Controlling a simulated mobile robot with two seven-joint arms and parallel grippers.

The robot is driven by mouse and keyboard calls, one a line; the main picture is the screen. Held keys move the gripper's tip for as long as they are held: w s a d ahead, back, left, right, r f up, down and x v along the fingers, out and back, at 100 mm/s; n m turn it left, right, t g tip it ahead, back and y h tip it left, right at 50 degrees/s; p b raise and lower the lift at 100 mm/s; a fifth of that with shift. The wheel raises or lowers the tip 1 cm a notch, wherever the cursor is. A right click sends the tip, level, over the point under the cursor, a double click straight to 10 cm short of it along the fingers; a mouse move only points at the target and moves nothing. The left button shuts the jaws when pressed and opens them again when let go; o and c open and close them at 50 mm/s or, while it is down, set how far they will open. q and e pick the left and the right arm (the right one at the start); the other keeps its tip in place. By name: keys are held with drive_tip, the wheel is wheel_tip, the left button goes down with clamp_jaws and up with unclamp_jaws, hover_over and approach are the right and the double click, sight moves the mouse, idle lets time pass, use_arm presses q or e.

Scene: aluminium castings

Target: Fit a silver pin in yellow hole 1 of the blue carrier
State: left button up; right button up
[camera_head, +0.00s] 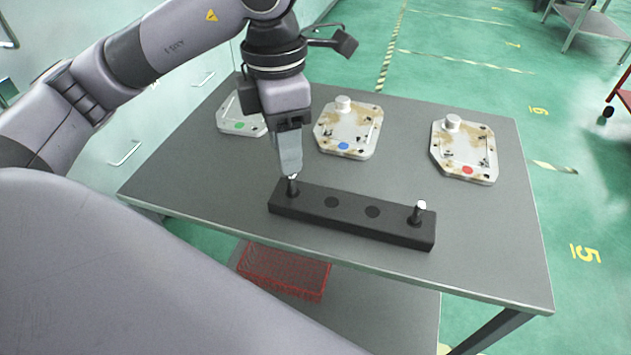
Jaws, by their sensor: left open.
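The blue carrier (350,125) is a pale, brown-stained plate with a blue dot, lying at the back middle of the table. Its yellow holes are too small to tell apart. A black pin block (345,218) lies near the front. One silver pin (292,187) stands at its left end, and another silver pin (420,210) stands upright at its right end. The two middle sockets look empty. My left gripper (291,173) points down at the top of the left pin, its jaws open. The fingers partly hide that pin. My right gripper is out of view.
A similar plate with a green dot (238,118) lies at the left, partly behind my left arm. Another with a red dot (464,150) lies at the right. The grey table (500,240) is clear around the block. A red basket (285,270) sits on the lower shelf.

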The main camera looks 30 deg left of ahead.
sight(291, 178)
use_arm(q)
drive_tip(key=shift+w+a+f, duration=0.15)
drive_tip(key=shift+w+a, duration=0.05)
drive_tip(key=shift+a, duration=0.15)
drive_tip(key=shift+s+d+f+b, duration=0.15)
drive_tip(key=shift+d+f, duration=0.15)
drive_tip(key=shift+f, duration=1.35)
drive_tip(key=shift+w+d+f+b, duration=0.15)
drive_tip(key=shift+d+f, duration=0.1)
drive_tip(key=shift+f, duration=1.35)
clamp_jaws()
